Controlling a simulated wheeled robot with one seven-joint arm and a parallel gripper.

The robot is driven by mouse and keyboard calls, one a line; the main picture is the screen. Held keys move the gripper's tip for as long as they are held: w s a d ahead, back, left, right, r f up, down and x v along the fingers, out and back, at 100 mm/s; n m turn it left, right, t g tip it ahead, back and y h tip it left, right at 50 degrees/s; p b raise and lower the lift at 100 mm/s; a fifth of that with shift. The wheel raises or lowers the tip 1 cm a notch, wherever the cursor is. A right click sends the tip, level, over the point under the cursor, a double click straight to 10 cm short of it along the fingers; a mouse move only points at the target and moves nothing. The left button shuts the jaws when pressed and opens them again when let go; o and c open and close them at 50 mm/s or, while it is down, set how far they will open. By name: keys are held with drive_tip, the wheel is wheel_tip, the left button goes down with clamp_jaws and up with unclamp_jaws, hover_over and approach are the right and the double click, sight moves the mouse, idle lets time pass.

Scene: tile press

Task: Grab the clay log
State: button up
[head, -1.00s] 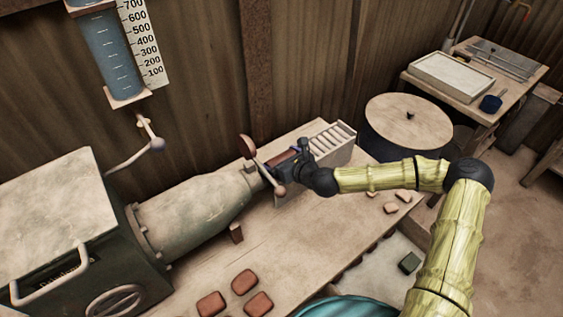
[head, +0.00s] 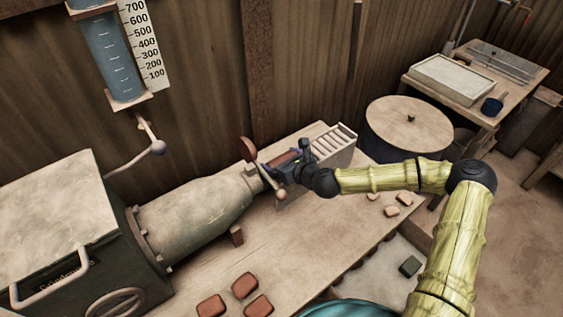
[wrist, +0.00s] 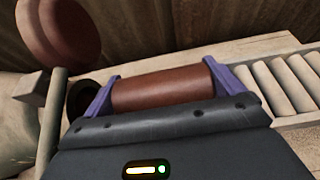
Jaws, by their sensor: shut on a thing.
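The clay log is a reddish-brown cylinder (wrist: 162,89) lying across between the two purple fingers of my gripper (wrist: 160,92) in the wrist view. My gripper is shut on it, one finger at each end. In the head view my gripper (head: 284,169) is at the nozzle end of the grey-green press (head: 200,215), and the clay log (head: 286,158) shows as a small brown patch there. In the wrist view a dark round opening (wrist: 82,98) sits just left of the left finger. Whether the log touches the nozzle I cannot tell.
A pale roller rack (head: 336,143) stands just right of my gripper. A lever with a reddish round end (wrist: 60,35) is close on the left. Several brown tiles (head: 245,285) lie on the bench's front. A blue drum with a wooden lid (head: 408,124) stands farther right.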

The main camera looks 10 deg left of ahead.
sight(282, 157)
wheel_tip(282, 157, up, 17)
drive_tip(key=shift+r, duration=0.2)
drive_tip(key=shift+f, duration=0.1)
idle(0.6)
